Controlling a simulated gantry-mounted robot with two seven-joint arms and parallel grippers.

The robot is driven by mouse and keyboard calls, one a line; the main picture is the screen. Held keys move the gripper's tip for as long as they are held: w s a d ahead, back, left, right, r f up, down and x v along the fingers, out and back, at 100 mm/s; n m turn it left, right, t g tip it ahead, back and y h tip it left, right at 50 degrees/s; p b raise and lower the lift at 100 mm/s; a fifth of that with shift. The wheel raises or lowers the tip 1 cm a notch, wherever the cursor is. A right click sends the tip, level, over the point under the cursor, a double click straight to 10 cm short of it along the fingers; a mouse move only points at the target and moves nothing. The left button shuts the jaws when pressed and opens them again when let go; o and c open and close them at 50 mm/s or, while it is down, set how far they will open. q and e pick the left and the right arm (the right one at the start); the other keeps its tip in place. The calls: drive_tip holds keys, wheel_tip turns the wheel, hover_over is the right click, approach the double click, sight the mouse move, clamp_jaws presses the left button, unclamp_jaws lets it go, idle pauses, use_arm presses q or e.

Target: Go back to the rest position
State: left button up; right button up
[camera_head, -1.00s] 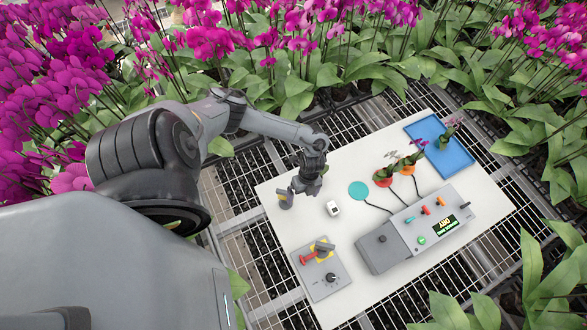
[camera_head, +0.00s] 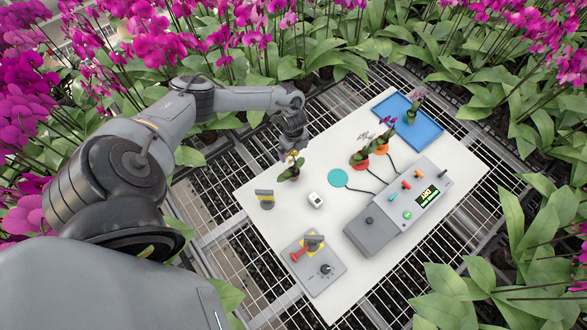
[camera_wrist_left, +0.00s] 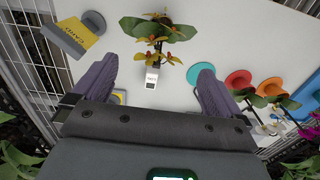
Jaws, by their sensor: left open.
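My left gripper (camera_head: 292,145) is at the end of the arm from the left, over the table's far left edge. In the left wrist view its two dark fingers stand wide apart (camera_wrist_left: 158,70), with nothing held between them. A small yellow-flowered orchid (camera_head: 289,172) stands on the white table, just in front of the gripper in the head view. The orchid also shows beyond the fingers in the left wrist view (camera_wrist_left: 158,32), apart from them. My right gripper is not in view.
A yellow-and-grey block (camera_head: 265,198), a white meter (camera_head: 315,200), a teal disc (camera_head: 338,178), red-potted orchids (camera_head: 361,160), a grey console (camera_head: 372,232), a switch plate (camera_head: 318,276) and a blue tray (camera_head: 425,130) are on the white table (camera_head: 265,232). Orchid beds surround it.

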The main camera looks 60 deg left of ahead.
use_arm(q)
drive_tip(key=shift+f+b, duration=1)
drive_tip(key=shift+f, duration=0.5)
drive_tip(key=shift+r, duration=0.1)
